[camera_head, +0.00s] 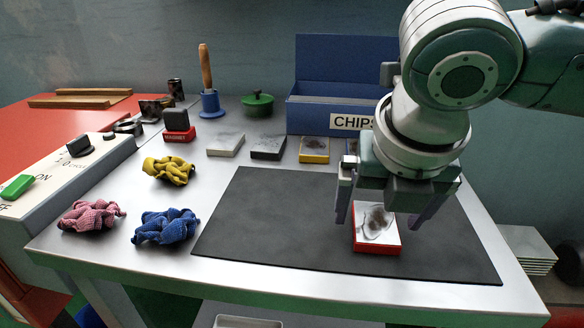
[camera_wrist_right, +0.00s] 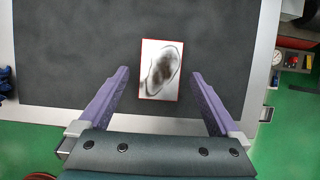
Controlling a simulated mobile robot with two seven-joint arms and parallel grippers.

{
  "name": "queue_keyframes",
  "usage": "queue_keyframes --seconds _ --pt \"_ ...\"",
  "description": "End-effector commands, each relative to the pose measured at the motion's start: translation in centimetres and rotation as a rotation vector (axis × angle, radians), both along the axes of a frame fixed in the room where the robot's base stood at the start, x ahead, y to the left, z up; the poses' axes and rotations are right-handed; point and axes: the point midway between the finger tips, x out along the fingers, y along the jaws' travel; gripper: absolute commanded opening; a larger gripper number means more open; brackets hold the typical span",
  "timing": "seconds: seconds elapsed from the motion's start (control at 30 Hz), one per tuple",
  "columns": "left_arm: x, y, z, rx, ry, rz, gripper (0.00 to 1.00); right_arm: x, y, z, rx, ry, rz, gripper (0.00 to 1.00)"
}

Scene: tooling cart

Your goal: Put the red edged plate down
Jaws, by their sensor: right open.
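The red edged plate (camera_head: 376,228) is a small block with red sides and a pale top with a dark smudge. It lies flat on the right part of the black mat (camera_head: 270,215). In the right wrist view the plate (camera_wrist_right: 161,70) lies ahead of the fingertips, on the mat (camera_wrist_right: 60,60). My right gripper (camera_head: 378,215) is open above and around the plate's far end, its fingers apart on either side. In the right wrist view the gripper (camera_wrist_right: 160,75) shows clear gaps between both fingers and the plate. My left gripper is not in view.
A blue CHIPS box (camera_head: 330,75) stands behind the mat. Grey, dark and yellow-edged plates (camera_head: 314,150) lie in a row before it. Yellow, pink and blue cloths (camera_head: 167,228) lie at left. The mat's left and middle are clear.

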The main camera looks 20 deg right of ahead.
Motion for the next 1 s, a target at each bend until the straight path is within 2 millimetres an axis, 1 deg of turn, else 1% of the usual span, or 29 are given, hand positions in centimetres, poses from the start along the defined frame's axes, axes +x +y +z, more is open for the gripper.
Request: queue_keyframes --seconds 0.03,0.3,0.4,0.53,0.6,0.67,0.77,0.87,0.9,0.97,1.0 --pt "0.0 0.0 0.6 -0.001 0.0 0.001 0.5 -0.2 0.2 1.2 0.0 -0.004 0.002 0.98" --pt "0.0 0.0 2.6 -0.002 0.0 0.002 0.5 -2.1 1.4 6.9 0.001 -0.004 0.002 0.98" --pt "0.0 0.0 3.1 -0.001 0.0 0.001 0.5 -2.8 1.8 8.6 0.0 -0.004 0.002 0.98" --pt "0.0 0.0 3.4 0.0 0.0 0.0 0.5 -3.3 2.1 9.9 0.002 -0.002 0.001 0.98" --pt "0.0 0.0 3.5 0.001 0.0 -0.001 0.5 -3.6 2.4 10.2 0.009 -0.003 -0.006 0.98" --pt "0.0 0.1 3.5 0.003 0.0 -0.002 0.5 -3.9 3.0 9.9 0.038 -0.007 -0.027 0.98" --pt "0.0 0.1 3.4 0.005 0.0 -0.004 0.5 -4.7 5.5 8.7 0.165 -0.024 -0.132 0.98" --pt "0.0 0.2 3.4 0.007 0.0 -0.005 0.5 -6.2 8.8 7.0 0.378 -0.04 -0.36 0.98" --pt "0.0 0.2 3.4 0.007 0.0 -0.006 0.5 -6.8 10.0 6.5 0.472 -0.041 -0.486 0.98" --pt "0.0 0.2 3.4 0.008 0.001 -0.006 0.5 -7.8 11.3 5.7 0.608 -0.037 -0.704 0.98" --pt "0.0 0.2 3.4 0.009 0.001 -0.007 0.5 -8.4 11.7 5.2 0.687 -0.034 -0.861 0.98"
